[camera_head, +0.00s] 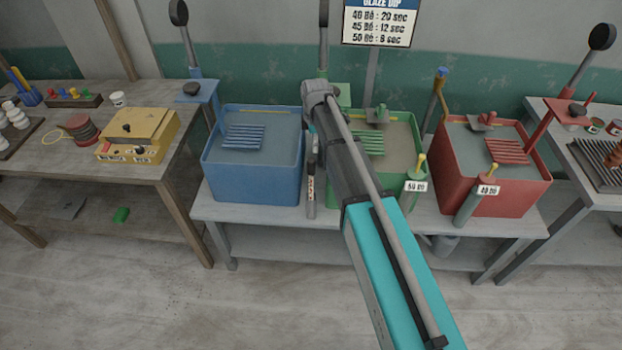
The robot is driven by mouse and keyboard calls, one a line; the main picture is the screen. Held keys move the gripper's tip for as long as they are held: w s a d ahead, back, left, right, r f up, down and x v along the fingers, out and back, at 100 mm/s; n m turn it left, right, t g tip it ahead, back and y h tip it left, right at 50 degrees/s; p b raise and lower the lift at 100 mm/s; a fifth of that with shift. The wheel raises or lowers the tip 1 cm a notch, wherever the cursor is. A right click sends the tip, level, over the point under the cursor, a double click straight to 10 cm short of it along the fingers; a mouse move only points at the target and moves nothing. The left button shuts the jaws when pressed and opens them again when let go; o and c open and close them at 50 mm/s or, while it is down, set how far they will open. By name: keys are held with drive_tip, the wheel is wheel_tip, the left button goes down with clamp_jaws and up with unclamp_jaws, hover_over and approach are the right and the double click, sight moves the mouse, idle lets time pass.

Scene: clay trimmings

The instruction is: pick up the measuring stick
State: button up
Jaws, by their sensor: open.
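I cannot surely make out a measuring stick. A narrow grey upright piece with a label (311,187) stands between the blue tub (252,185) and the green tub (404,138), close beside my arm; I cannot tell what it is. Grey cylinders labelled 50 Bé (414,198) and 40 Bé (470,207), each with a yellow-topped stick, stand in front of the green tub and the red tub (513,195). My teal and grey arm reaches over the middle of the bench and hides part of the green tub. My gripper's fingers cannot be seen.
The left table (136,172) holds a yellow box (138,135), a reddish-brown coil (81,130) and a white cup (118,99). The right table (571,158) holds a rack and small pots. Tall levers rise behind the tubs. The floor in front is clear.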

sight(313, 159)
drive_tip(key=shift+w+a+r+n, duration=0.25)
drive_tip(key=shift+a+r+n, duration=0.1)
drive_tip(key=shift+r, duration=0.2)
drive_tip(key=shift+f, duration=0.2)
wheel_tip(313, 159, down, 8)
drive_tip(key=b, duration=0.8)
drive_tip(key=shift+f, duration=0.15)
idle(0.3)
drive_tip(key=shift+s+a+f+b, duration=0.1)
drive_tip(key=shift+f+b, duration=1.2)
drive_tip(key=shift+b, duration=0.1)
drive_tip(key=shift+a+f+b, duration=0.1)
drive_tip(key=shift+f+b, duration=1.2)
drive_tip(key=shift+b, duration=0.05)
clamp_jaws()
